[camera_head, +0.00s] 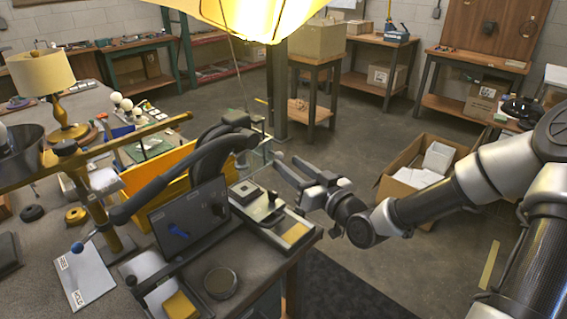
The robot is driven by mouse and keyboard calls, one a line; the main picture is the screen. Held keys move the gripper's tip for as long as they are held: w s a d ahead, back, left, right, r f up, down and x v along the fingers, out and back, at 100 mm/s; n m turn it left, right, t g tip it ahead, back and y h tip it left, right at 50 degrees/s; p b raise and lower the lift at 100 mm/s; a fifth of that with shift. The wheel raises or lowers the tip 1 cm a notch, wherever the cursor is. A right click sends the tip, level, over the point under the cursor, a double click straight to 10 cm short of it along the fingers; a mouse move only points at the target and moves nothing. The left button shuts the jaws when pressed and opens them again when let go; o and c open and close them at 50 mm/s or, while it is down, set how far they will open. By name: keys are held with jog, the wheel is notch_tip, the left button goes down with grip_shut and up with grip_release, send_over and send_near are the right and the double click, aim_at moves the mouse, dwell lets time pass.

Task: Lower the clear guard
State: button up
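The clear guard (256,153) appears as a faint, see-through panel standing raised behind the small bench fixture (270,213). Its edges are hard to make out, and the dark curved lamp arm crosses in front of its left side. The fixture has a dark block on a pale plate and a yellowish pad at its front right. My gripper (287,163) reaches in from the right, above the fixture's back right side and close to the guard's right edge. Its two fingers look apart with nothing visible between them. I cannot tell whether a finger touches the guard.
A dark screen (188,219) stands left of the fixture, and a yellow bin (155,178) lies behind it. A yellow lampshade (250,15) hangs above. A cardboard box (425,165) sits on the floor beyond my arm.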

aim_at(282, 159)
jog(key=shift+x, duration=1.8)
grip_shut()
